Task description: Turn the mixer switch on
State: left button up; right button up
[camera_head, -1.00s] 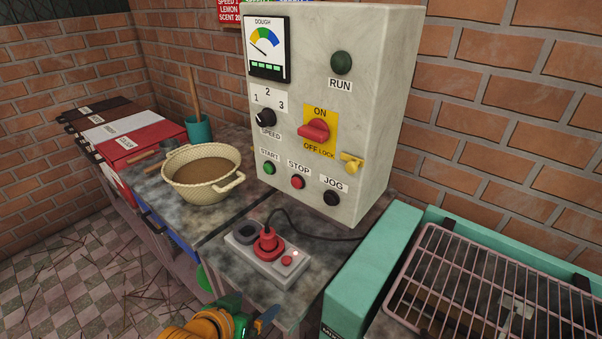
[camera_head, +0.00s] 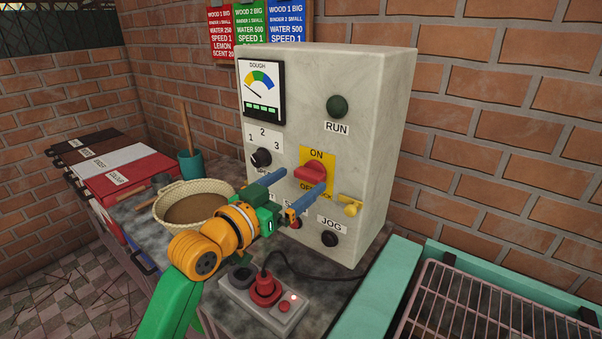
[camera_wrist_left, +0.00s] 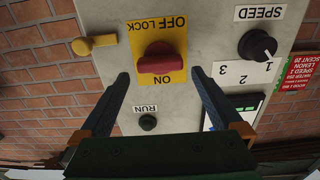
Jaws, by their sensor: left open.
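The mixer control box (camera_head: 385,150) is a grey upright cabinet. Its red mixer switch (camera_head: 311,173) sits on a yellow plate marked ON above and OFF below, with LOCK beside OFF. My left gripper (camera_head: 297,188) is open and empty in front of the box, its blue fingers pointing at the switch. In the wrist view, turned upside down, the red switch (camera_wrist_left: 160,60) lies between and beyond the fingertips (camera_wrist_left: 159,74); I see no contact. The fingers partly hide the OFF label and lower buttons in the head view. My right gripper is not in view.
A yellow lock tab (camera_head: 350,206) sticks out right of the switch. The black speed knob (camera_head: 261,157) is to its left. Below are a socket block (camera_head: 265,310) with a red plug and cable, a beige bowl (camera_head: 175,222) and a wire rack (camera_head: 500,310).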

aim_at(311, 175)
pick_arm(q)
jog(key=shift+x, duration=1.2)
jog(key=shift+f, duration=0.1)
jog(key=c, duration=1.2)
jog(key=shift+m, duration=0.3)
jog(key=m, duration=0.3)
jog(key=shift+m, duration=0.4)
jog(key=m+p, duration=0.1)
jog(key=m, duration=0.2)
jog(key=shift+s+m, duration=0.1)
jog(key=shift+m, duration=0.2)
jog(key=m+p, duration=0.2)
jog(key=m, duration=0.4)
jog(key=shift+d, duration=0.1)
jog(key=shift+f+m+p, duration=0.15)
jog(key=shift+m+p, duration=0.75)
jog(key=shift+m, duration=0.9)
jog(key=shift+f+m, duration=0.1)
jog(key=shift+m, duration=0.2)
